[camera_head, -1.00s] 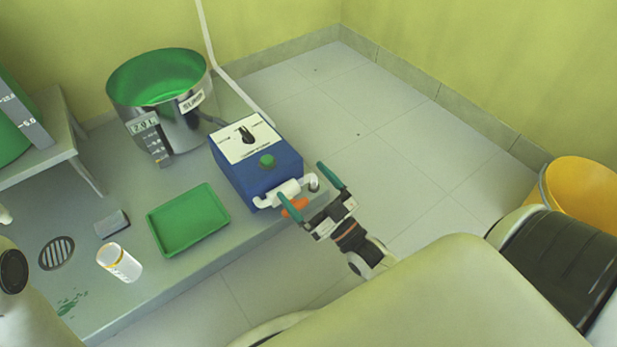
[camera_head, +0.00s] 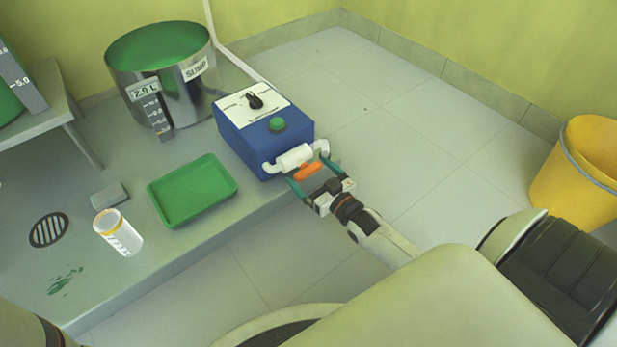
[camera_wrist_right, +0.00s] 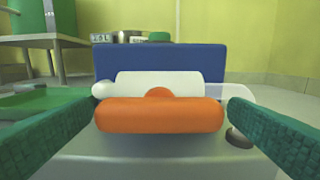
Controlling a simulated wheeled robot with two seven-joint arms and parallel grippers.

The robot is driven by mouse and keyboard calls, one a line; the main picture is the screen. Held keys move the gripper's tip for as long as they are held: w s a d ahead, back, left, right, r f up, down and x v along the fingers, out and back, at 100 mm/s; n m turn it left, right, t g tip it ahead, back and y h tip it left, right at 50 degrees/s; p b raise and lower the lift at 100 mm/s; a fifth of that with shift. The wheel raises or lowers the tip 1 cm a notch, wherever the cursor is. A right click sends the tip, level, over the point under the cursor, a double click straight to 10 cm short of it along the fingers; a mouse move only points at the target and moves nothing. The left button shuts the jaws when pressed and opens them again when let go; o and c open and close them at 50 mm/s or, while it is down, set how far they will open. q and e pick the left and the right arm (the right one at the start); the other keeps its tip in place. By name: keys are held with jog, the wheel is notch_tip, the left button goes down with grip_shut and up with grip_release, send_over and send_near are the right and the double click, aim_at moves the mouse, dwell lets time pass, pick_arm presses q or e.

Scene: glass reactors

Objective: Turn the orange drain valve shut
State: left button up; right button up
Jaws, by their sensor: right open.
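The orange drain valve handle (camera_head: 308,171) sits on the front of a white pipe (camera_head: 295,156) on the blue box (camera_head: 265,135). In the right wrist view the orange handle (camera_wrist_right: 160,115) lies level, parallel to the white valve body (camera_wrist_right: 160,85) behind it. My right gripper (camera_head: 311,176) is open, with its green fingers on either side of the handle. My left gripper is not in view.
The blue box has a green button (camera_head: 277,125) and a black knob (camera_head: 254,101). A steel sump vessel (camera_head: 185,100), a green tray (camera_head: 175,213), a white bottle (camera_head: 122,236) and a grey block (camera_head: 110,195) stand on the bench. A yellow bucket (camera_head: 560,195) is at the right.

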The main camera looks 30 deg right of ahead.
jog(key=shift+w+a, duration=0.1)
jog(key=shift+w, duration=0.75)
jog(key=shift+c, duration=0.6)
